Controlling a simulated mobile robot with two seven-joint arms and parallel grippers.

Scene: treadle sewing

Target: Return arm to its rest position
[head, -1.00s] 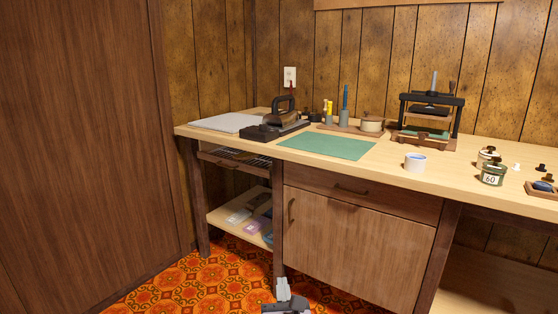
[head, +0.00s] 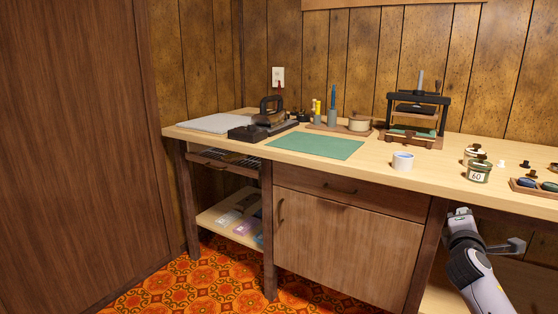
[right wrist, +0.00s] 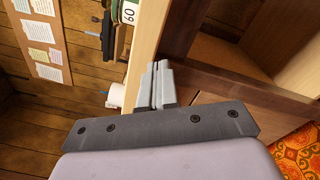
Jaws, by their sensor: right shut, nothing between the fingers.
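My right gripper (head: 516,246) is at the lower right of the head view, in front of the bench and below its top edge. It points to the right, and its arm comes up from the bottom edge. In the right wrist view its two grey fingers (right wrist: 158,82) are together with nothing between them. They appear apart from the bench edge. My left gripper is in neither view.
The wooden bench (head: 375,178) carries a green mat (head: 315,146), a white cup (head: 403,161), a jar marked 60 (head: 478,173), a press (head: 416,112) and a tray (head: 535,189). Patterned carpet (head: 215,280) lies clear at lower left.

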